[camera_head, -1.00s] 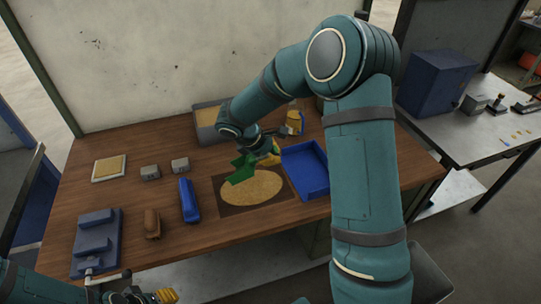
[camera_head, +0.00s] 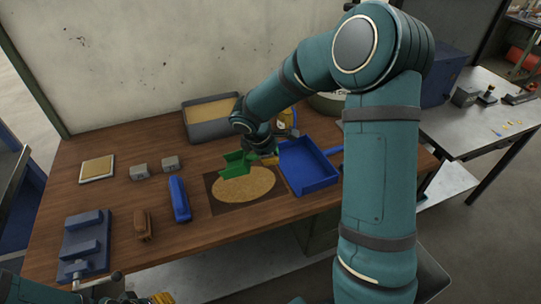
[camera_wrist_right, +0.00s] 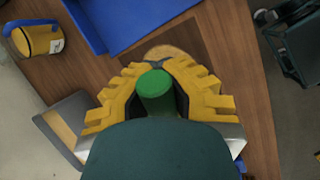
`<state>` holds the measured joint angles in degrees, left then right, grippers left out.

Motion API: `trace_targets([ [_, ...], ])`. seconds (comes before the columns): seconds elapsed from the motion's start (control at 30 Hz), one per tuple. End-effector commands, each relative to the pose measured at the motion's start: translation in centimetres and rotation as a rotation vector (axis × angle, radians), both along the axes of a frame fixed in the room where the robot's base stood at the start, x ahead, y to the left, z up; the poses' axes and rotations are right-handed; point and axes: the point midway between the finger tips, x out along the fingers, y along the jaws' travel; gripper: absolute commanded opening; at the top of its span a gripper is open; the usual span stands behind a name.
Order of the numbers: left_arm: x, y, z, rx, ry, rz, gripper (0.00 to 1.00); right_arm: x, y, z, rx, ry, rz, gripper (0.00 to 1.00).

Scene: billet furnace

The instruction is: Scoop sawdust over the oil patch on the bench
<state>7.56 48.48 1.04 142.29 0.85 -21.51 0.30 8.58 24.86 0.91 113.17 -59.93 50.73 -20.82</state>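My right gripper (camera_head: 268,156) is shut on the handle of a green scoop (camera_head: 237,164). The handle (camera_wrist_right: 157,84) shows between the yellow fingers in the right wrist view. The scoop hangs over the back left edge of a dark square patch (camera_head: 215,202) on the wooden bench. A tan oval layer of sawdust (camera_head: 245,185) covers the middle of that patch, with dark corners showing. A grey bin (camera_head: 212,131) with sawdust in it stands at the back of the bench. My left gripper (camera_head: 150,299) is cut off at the bottom left; its opening is unclear.
A blue dustpan (camera_head: 309,172) lies right of the patch, and a yellow container (camera_wrist_right: 38,40) stands behind it. A blue long object (camera_head: 179,199), a brown brush (camera_head: 142,225), a vise-like blue block (camera_head: 87,240) and small grey blocks lie to the left. Bare wood separates them.

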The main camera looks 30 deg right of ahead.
Motion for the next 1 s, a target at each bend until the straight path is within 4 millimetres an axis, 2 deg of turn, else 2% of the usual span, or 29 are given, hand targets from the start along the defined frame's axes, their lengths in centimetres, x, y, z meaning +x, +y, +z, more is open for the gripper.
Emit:
trace_targets([
  [0.4, 0.0, -0.1, -1.3, 0.002, 0.001, -0.001, 0.47, -0.5, -0.7, -1.3, 0.109, -0.082, -0.002, 0.00],
  [1.0, -0.1, -0.1, -1.4, 0.002, 0.003, -0.002, 0.47, -0.9, -1.2, -2.7, 0.265, -0.199, -0.002, 0.00],
])
